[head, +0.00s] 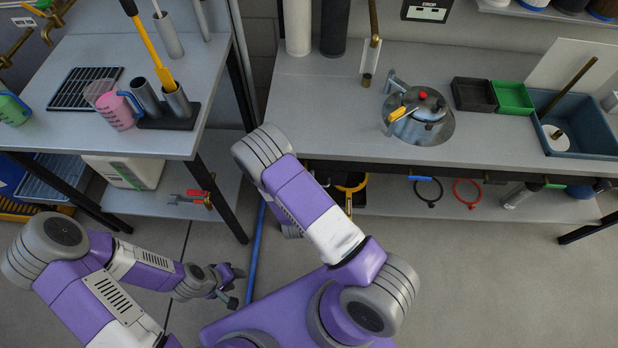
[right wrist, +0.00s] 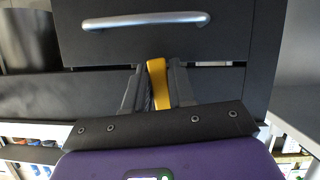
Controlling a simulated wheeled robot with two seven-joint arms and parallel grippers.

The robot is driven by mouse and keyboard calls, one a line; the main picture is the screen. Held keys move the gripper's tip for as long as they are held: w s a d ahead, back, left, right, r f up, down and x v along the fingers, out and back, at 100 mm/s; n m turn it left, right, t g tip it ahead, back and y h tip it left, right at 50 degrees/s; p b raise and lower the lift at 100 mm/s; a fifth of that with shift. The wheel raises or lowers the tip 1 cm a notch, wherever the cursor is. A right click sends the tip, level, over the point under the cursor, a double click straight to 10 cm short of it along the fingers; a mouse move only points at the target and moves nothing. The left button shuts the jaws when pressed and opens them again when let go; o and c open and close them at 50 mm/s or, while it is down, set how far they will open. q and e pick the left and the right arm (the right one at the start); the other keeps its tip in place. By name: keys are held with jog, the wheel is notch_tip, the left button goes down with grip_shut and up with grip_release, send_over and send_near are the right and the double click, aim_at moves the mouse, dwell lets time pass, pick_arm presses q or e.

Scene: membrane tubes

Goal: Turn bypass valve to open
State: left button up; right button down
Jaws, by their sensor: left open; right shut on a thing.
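My right gripper (right wrist: 157,72) shows in the right wrist view, its two dark fingers closed on the sides of a yellow bar (right wrist: 158,86). The bar looks like a lever, but what it is attached to is hidden. In the head view my right gripper is hidden behind my arm. My left gripper (head: 230,287) is open and empty, low over the floor and away from the benches. A round metal vessel (head: 428,120) with a red knob and a yellow lever (head: 397,114) is set in the right bench. I cannot tell which part is the bypass valve.
A dark drawer front with a metal handle (right wrist: 146,21) faces my right wrist. The left bench (head: 60,130) holds a pink jug (head: 116,112) and a tube rack. The floor between is mostly clear.

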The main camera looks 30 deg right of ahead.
jog(key=shift+w+a+m+y, duration=0.15)
jog(key=shift+a+m+y, duration=0.2)
jog(key=shift+m, duration=0.25)
jog(key=c, duration=1.3)
grip_release()
jog(key=p+v, duration=0.1)
jog(key=v, duration=0.6)
jog(key=shift+s, duration=0.3)
